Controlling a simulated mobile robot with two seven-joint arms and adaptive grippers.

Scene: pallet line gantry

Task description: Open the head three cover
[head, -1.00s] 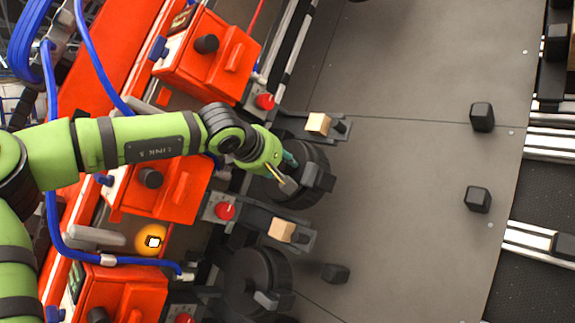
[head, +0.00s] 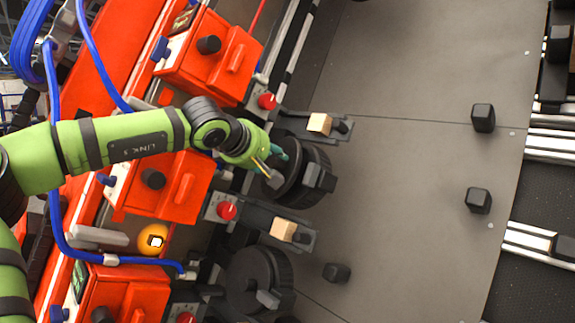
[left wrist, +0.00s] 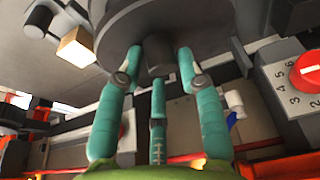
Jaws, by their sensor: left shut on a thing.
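A dark round head with a disc-shaped cover (head: 294,183) sits at the centre of the head view, beside the orange housings. I take it as head three; no number on it can be read. In the left wrist view the cover (left wrist: 202,18) fills the top, with a dark knob (left wrist: 158,54) projecting from it. My left gripper (head: 273,168) is at the cover's left face, with its teal fingers (left wrist: 160,78) closed around the knob. The gripper hides part of the cover. My right gripper is in neither view.
A second round head (head: 246,279) is below. Orange housings (head: 168,187) with knobs line the left, with a red dial (head: 227,211) close by. Tan blocks (head: 283,229) sit on brackets near the heads. The grey plate (head: 400,170) is mostly clear, with black stubs (head: 478,200).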

